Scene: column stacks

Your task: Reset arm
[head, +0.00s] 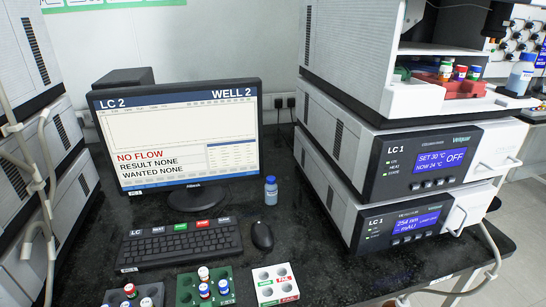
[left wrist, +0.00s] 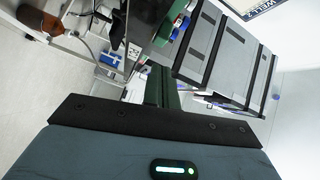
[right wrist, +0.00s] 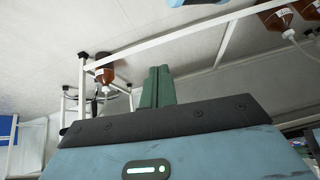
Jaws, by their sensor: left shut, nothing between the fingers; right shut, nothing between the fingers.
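My left gripper (left wrist: 162,88) shows in the left wrist view with its green fingers together and nothing between them. My right gripper (right wrist: 157,86) shows in the right wrist view, also with its green fingers together and empty. Neither gripper shows in the head view. Neither gripper appears to touch anything. In the left wrist view, stacked instrument units (left wrist: 215,55) stand beyond the fingers. In the right wrist view, a white frame (right wrist: 180,40) and brown bottles (right wrist: 103,72) lie beyond the fingers.
In the head view, a monitor (head: 180,130) reads "NO FLOW" behind a keyboard (head: 180,246), a mouse (head: 262,236) and a blue bottle (head: 271,191). Vial racks, one green (head: 186,296) and one white (head: 264,290), sit at the front. LC 1 units (head: 420,215) stand at right.

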